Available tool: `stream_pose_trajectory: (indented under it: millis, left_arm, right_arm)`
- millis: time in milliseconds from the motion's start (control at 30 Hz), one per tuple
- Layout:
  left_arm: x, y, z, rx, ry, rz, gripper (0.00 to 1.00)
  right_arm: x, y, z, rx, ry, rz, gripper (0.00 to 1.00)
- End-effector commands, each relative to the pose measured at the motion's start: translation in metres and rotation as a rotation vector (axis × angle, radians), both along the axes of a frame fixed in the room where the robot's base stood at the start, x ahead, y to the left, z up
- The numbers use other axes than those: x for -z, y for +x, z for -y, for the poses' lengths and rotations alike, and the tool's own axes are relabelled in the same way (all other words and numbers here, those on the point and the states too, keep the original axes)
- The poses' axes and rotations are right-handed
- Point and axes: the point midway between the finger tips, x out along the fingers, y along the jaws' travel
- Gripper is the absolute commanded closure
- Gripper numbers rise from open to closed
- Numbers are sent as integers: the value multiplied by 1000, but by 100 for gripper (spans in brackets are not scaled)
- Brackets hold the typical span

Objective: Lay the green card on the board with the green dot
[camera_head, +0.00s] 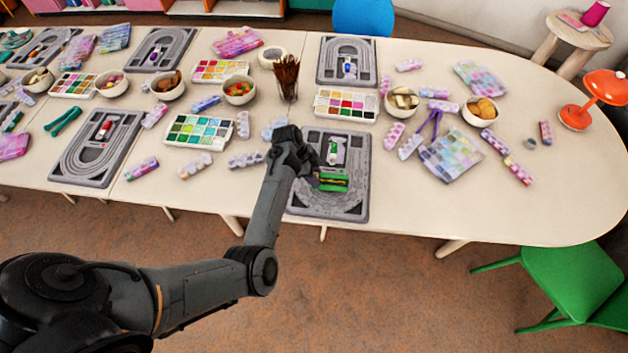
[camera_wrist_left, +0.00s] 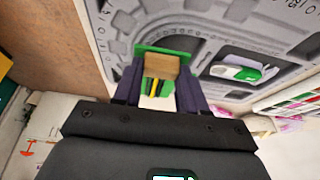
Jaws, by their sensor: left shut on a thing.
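The green card (camera_head: 333,182) is over the front part of a grey bead board (camera_head: 299,204) in the head view. My left gripper (camera_head: 316,179) is shut on the card, with the arm reaching in from the left. In the left wrist view the green card (camera_wrist_left: 150,50), with a tan piece on it, sits between the two dark fingers (camera_wrist_left: 158,90). The board (camera_wrist_left: 290,32) lies behind it. I cannot tell whether the card touches the board. A green and white piece (camera_wrist_left: 237,73) lies in the board's middle recess. My right gripper is not in view.
Other grey boards show a red piece (camera_head: 105,128), a purple one (camera_head: 155,55) and a blue one (camera_head: 349,66). A bead tray (camera_head: 345,119) and a brush cup (camera_head: 287,92) stand behind the board.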

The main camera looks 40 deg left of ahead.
Motion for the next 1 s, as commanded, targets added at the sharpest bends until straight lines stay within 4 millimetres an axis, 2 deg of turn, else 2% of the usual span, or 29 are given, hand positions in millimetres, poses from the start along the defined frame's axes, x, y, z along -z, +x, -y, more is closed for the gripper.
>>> stream_pose_trajectory:
  millis: [333,833,867,1000]
  left_arm:
    - [36,0,0,0,-2,-1,92]
    - [44,0,0,0,0,0,92]
    - [43,0,0,0,0,0,54]
    - [43,0,0,0,0,0,33]
  right_arm:
    - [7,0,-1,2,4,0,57]
    - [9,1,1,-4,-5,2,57]
    - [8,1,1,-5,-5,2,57]
    - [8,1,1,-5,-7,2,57]
